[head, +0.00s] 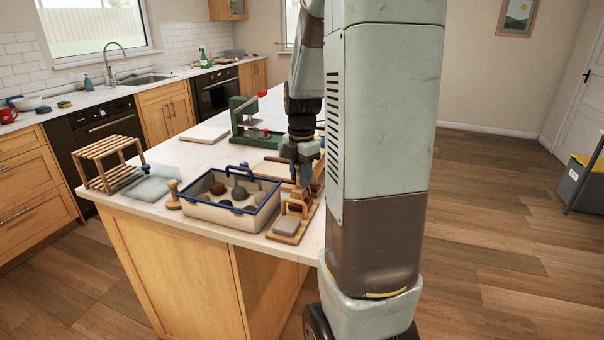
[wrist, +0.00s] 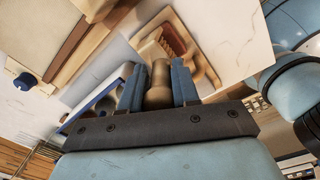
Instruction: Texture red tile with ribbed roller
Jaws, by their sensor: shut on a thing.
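My gripper (head: 301,178) points down over the right side of the counter in the head view. In the wrist view its two blue fingers (wrist: 158,78) are shut on a brown wooden handle (wrist: 158,88); whether this is the ribbed roller's handle I cannot tell. Beyond the fingers, a red piece with ridge-like lines (wrist: 172,36) lies in a pale wooden tray (wrist: 203,62); it looks like the red tile. In the head view the tile is mostly hidden by the gripper.
A blue-rimmed bin (head: 215,212) with several dark and pale lumps stands left of my gripper. A wooden stamp (head: 173,196), a wooden rack (head: 107,158) and a green press (head: 243,118) stand farther off.

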